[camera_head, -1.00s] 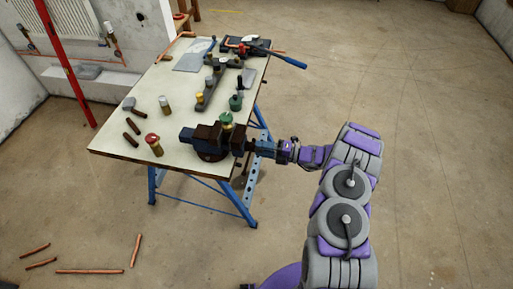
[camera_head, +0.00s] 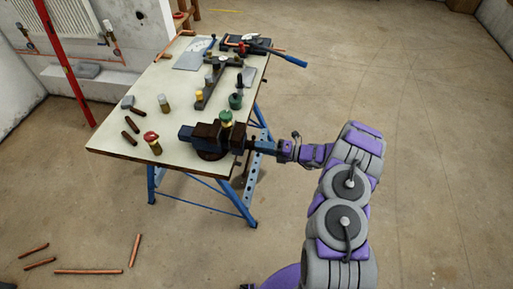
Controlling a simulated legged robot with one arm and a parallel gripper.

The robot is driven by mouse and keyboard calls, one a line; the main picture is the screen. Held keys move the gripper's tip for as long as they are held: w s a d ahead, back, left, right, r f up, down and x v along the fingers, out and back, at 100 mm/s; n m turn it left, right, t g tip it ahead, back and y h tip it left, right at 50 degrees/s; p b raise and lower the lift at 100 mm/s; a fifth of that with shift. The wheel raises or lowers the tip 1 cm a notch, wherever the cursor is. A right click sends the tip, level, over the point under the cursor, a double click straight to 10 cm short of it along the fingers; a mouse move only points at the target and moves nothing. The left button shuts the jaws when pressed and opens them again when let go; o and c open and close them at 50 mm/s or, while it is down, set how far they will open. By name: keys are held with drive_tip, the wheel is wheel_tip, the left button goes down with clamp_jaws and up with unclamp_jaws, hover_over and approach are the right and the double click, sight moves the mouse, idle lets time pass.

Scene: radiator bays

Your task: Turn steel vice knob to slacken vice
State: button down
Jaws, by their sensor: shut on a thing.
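A dark vice (camera_head: 207,138) with brown and blue-grey parts stands at the front right edge of the workbench (camera_head: 130,153). A green-topped item (camera_head: 226,118) shows at the vice's jaws; I cannot tell whether it is clamped. My gripper (camera_head: 256,146) reaches in from the right at the vice's screw end, just beyond the bench edge. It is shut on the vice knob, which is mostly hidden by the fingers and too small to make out.
A blue-handled tool (camera_head: 287,60) overhangs the back right. Copper pipes (camera_head: 88,271) lie on the floor at left. Floor at right is clear.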

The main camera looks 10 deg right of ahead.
drive_tip(key=n+b, duration=0.2)
drive_tip(key=n, duration=0.1)
drive_tip(key=n+b, duration=0.2)
drive_tip(key=n, duration=0.1)
drive_tip(key=shift+w+f, duration=0.1)
drive_tip(key=shift+f, duration=0.1)
drive_tip(key=n+b, duration=0.6)
drive_tip(key=shift+n, duration=0.3)
drive_tip(key=shift+r+n, duration=0.1)
drive_tip(key=shift+n, duration=0.6)
drive_tip(key=shift+r+n, duration=0.15)
drive_tip(key=shift+n, duration=0.45)
drive_tip(key=n, duration=1.3)
drive_tip(key=c, duration=1)
unclamp_jaws()
drive_tip(key=shift+a, duration=0.1)
drive_tip(key=shift+o, duration=0.2)
